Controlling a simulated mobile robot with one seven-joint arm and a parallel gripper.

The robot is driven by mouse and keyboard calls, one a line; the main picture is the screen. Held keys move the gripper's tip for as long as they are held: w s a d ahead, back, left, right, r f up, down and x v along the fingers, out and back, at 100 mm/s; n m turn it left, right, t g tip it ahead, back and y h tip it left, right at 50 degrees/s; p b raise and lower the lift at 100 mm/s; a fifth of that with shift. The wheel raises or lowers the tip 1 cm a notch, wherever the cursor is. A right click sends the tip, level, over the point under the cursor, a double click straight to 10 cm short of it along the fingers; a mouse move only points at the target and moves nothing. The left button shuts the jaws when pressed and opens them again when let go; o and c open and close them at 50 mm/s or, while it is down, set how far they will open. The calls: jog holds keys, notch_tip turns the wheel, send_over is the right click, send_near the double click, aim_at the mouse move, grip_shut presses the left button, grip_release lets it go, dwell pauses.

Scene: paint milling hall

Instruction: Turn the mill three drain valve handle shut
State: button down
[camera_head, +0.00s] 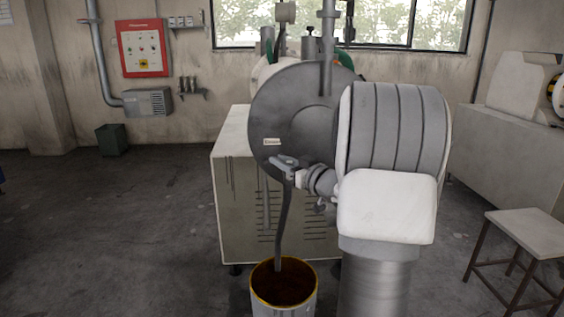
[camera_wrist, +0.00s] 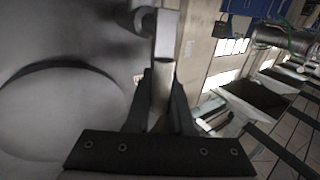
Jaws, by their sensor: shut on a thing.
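The mill (camera_head: 300,95) has a large round grey front plate on a pale cabinet, with a small label on the plate. The drain valve (camera_head: 284,161) sits low on that plate, and a dark drain pipe (camera_head: 281,225) runs down from it into a drum. My gripper (camera_wrist: 160,92) is shut on the valve handle (camera_wrist: 163,75), a light grey bar between its two dark fingers in the wrist view. The round plate (camera_wrist: 60,100) fills the left of that view. In the head view my arm covers the plate's right side, and the grasp is too small to read clearly.
The open drum (camera_head: 284,306) with a yellow rim and dark inside stands below the valve. A stool (camera_head: 530,232) stands at right, near another machine (camera_head: 520,140). A red panel (camera_head: 142,48) hangs on the back wall.

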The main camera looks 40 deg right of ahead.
jog(key=shift+w+a+f+n+g+p, duration=0.1)
jog(key=shift+w+a+n+g+p, duration=0.15)
jog(key=shift+a+n+g+p, duration=0.4)
jog(key=shift+w+a+f+n+g+p, duration=0.2)
jog(key=shift+n+g+p, duration=0.1)
jog(key=shift+n+p, duration=0.25)
jog(key=shift+w+a+f+n+g+p, duration=0.15)
jog(key=shift+n+g+p, duration=0.1)
jog(key=shift+n+p, duration=0.2)
notch_tip(320, 180, down, 7)
jog(key=w+a+n+g+h+b, duration=0.1)
jog(key=n+g+h+b, duration=0.5)
jog(key=n+b, duration=0.1)
jog(key=shift+a+f+n, duration=0.15)
jog(key=shift+a+n, duration=0.25)
jog(key=shift+n, duration=0.05)
jog(key=shift+h, duration=0.3)
